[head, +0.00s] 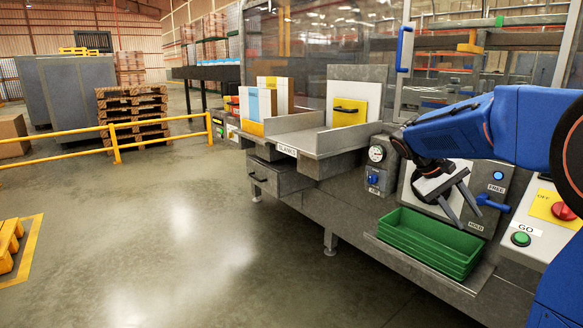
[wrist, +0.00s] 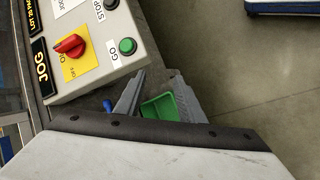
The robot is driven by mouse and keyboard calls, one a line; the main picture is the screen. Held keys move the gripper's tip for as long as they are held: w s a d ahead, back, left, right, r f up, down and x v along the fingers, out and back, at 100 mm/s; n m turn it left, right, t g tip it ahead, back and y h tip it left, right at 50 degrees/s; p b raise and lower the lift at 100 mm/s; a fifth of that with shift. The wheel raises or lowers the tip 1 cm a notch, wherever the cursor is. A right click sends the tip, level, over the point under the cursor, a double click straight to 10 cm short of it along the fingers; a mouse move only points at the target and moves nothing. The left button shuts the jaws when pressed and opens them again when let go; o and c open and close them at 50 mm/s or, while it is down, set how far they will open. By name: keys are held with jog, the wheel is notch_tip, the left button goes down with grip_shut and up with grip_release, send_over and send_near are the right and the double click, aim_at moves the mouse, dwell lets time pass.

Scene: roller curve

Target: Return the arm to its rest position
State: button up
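My gripper (head: 461,208) is at the end of my blue arm, on the right of the head view. It hangs in front of the machine's HOLD/FREE panel, above the right end of the green tray (head: 428,243). In the wrist view, my gripper (wrist: 154,92) has its two grey fingers apart with nothing between them. The green tray (wrist: 165,110) shows beyond and between the fingers. The tray looks empty.
A blue lever (head: 492,204) is close right of my gripper. The control box (head: 540,225) with a green GO button (head: 520,238) and a red knob stands further right. A blanks chute (head: 330,142) is left. Open floor (head: 180,240) lies at left.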

jog(key=s+a+f+t+y, duration=0.2)
jog(key=s+a, duration=0.3)
jog(key=s, duration=0.4)
jog(key=s+a+f+t+y, duration=0.2)
jog(key=s+a+f, duration=0.3)
jog(key=s, duration=0.4)
jog(key=s+a+f+t+y, duration=0.3)
jog(key=s+a, duration=0.3)
jog(key=s, duration=0.3)
jog(key=shift+s+a+f+n+y, duration=0.15)
jog(key=shift+a+f+n+y, duration=0.15)
jog(key=shift+a+f+n, duration=0.1)
